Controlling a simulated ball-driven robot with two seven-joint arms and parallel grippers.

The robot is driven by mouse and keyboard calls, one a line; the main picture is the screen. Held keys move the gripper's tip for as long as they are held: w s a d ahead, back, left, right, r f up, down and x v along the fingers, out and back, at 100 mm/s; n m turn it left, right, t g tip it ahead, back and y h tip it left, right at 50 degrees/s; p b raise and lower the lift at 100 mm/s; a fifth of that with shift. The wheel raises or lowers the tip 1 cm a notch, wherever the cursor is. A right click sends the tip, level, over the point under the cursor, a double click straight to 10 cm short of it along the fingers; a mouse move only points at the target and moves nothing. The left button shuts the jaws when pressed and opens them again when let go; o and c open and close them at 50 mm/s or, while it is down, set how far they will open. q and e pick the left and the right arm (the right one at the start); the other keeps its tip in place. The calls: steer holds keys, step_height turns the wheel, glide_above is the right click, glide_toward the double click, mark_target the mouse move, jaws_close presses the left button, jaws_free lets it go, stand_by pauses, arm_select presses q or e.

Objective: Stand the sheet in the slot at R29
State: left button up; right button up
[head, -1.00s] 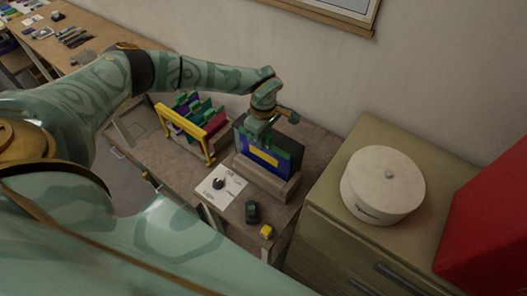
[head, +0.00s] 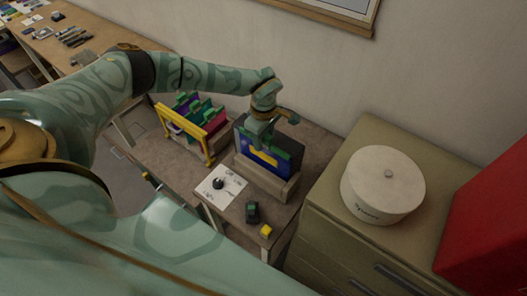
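A blue sheet with a yellow patch (head: 275,159) stands on edge in a grey-brown slotted block (head: 262,180) on the small table, with a dark panel behind it. My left gripper (head: 262,141) is right above this sheet, pointing down, with its fingers at the upper edge and over part of the yellow. I cannot tell whether the fingers grip it. A rack with a yellow frame (head: 183,131) to the left holds several coloured sheets upright. No R29 mark is legible. My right gripper is not in view.
A white card with a dark knob (head: 218,184), a dark green device (head: 253,212) and a yellow cube (head: 266,230) lie at the table's front. A cabinet with a round white box (head: 383,188) and a red box (head: 490,215) stand to the right. The wall is close behind.

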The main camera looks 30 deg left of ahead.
arm_select(q)
step_height(320, 180, up, 7)
steer(key=p, duration=0.6)
stand_by(0.3)
steer(key=shift+o, duration=0.2)
